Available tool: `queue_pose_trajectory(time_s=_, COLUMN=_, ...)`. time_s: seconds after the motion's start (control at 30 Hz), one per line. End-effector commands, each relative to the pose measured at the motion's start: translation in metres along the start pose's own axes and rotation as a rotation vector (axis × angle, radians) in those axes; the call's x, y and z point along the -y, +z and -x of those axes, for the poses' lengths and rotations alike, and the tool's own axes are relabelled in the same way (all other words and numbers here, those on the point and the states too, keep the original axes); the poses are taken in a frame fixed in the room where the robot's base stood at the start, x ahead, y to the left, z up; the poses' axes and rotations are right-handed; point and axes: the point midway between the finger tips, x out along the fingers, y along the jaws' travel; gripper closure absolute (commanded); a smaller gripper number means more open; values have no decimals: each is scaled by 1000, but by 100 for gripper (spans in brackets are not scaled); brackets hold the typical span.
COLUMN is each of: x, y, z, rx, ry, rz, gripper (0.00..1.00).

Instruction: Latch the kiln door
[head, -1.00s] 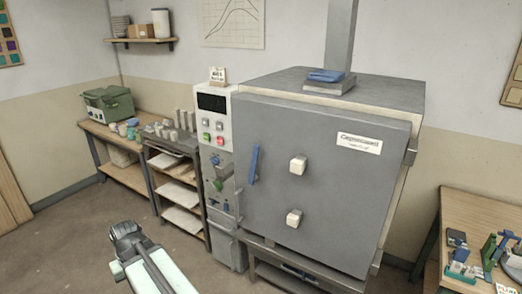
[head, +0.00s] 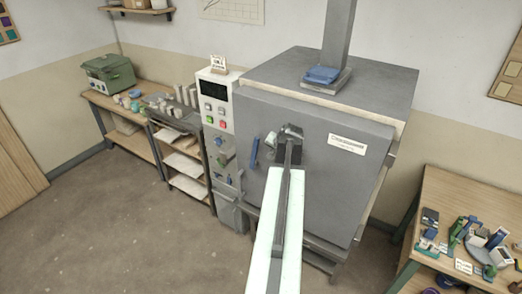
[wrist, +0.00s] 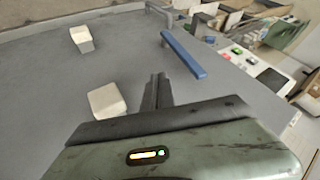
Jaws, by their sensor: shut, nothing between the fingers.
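The kiln door (head: 350,185) is a large grey panel on the front of the kiln. I cannot tell whether it sits fully flush. A blue latch handle (head: 254,152) is near its left edge; it also shows as a blue bar in the wrist view (wrist: 185,55). My gripper (head: 273,140) is in front of the door, just right of the blue handle. In the wrist view its dark fingers (wrist: 157,88) are together and empty, apart from the bar.
The control panel (head: 214,100) with red and green buttons stands left of the door. Shelves (head: 185,160) and a bench with a green case (head: 108,76) are further left. A cluttered table (head: 450,200) is at right. Floor at front left is clear.

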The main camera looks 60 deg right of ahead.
Motion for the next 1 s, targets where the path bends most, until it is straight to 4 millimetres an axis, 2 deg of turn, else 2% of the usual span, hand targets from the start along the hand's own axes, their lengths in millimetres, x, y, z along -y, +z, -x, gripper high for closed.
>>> queue_pose_trajectory(time_s=0.17, x=-2, y=1, z=-16, rx=1, ry=0, rz=1, gripper=100)
queue_pose_trajectory(time_s=0.6, x=-3, y=3, z=-111, rx=2, ry=1, rz=3, gripper=100)
queue_pose_trajectory(time_s=0.7, x=19, y=-3, z=-107, rx=3, ry=0, rz=3, gripper=100)
queue_pose_trajectory(time_s=0.8, x=30, y=-3, z=-111, rx=2, ry=1, rz=2, gripper=100)
queue_pose_trajectory(time_s=1.0, x=37, y=-4, z=-114, rx=1, ry=1, rz=1, gripper=100)
